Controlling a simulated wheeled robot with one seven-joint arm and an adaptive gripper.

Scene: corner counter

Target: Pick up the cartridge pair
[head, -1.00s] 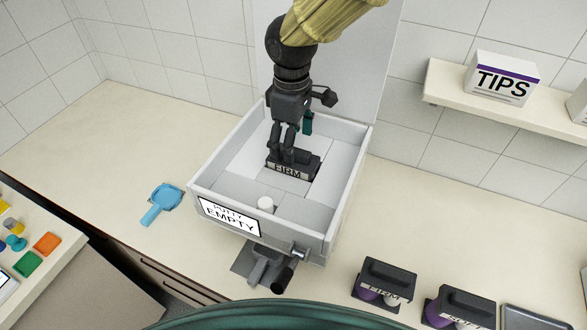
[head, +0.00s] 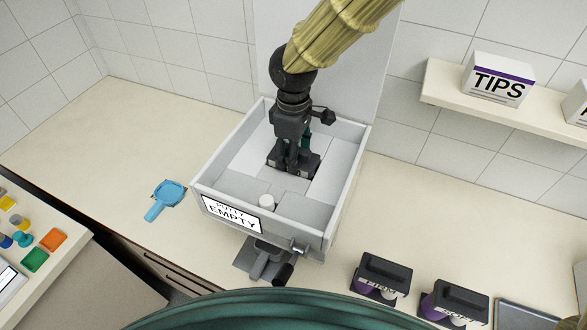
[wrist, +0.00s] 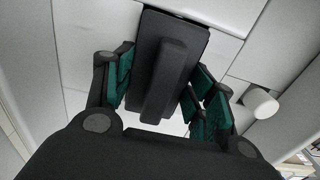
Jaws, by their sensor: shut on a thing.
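The cartridge pair (head: 312,158) is a dark block with a raised grip bar, inside the white box (head: 346,190); its label is mostly hidden by my gripper (head: 290,168). In the wrist view the dark block (wrist: 190,32) and its bar lie between the green-padded fingers of my gripper (wrist: 165,90). My gripper points down into the box and is shut on the cartridge pair. I cannot tell whether the block is clear of the box floor.
The box has a raised lid behind and a label reading "EMPTY". A small white cylinder (head: 267,201) stands in its front part. Two dark cartridge holders (head: 382,272) (head: 455,300) stand on the counter at right. A blue dustpan-like tool (head: 166,197) lies left. A shelf with a TIPS box (head: 497,80) is at right.

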